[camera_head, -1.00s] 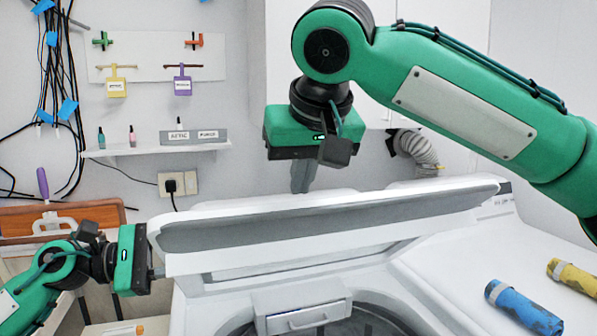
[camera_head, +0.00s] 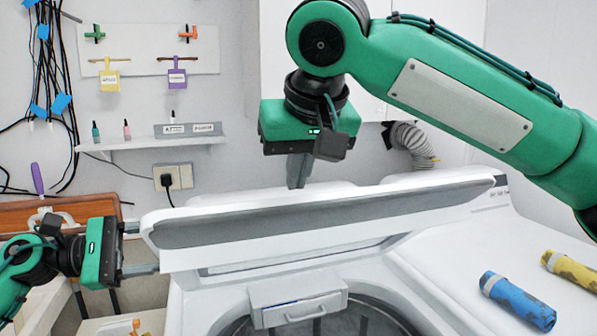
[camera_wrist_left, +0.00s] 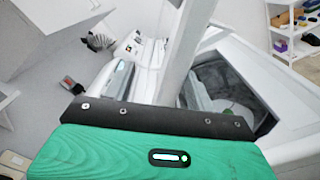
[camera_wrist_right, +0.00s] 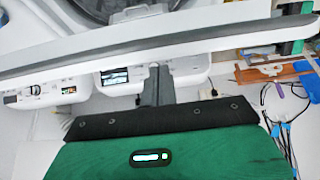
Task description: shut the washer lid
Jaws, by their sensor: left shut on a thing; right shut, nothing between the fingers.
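The washer lid (camera_head: 330,222), white with a grey inner panel, stands raised and tilted above the open drum of the white washer (camera_head: 205,290). My left gripper (camera_head: 145,248) is at the lid's left end, fingers spread one above the other and shut on that edge; the fingertips' exact contact is partly hidden. The lid also shows edge-on in the left wrist view (camera_wrist_left: 178,55). My right gripper (camera_head: 298,172) is shut and empty, pointing down behind the lid's upper edge. In the right wrist view its closed fingers (camera_wrist_right: 157,85) are close to the lid (camera_wrist_right: 125,45); touching cannot be told.
A blue roll (camera_head: 517,300) and a yellow roll (camera_head: 570,270) lie on the white top at right. A shelf (camera_head: 150,144) with small bottles, a socket (camera_head: 173,177) and a grey hose (camera_head: 412,145) are at the wall behind. A wooden board (camera_head: 60,212) is at left.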

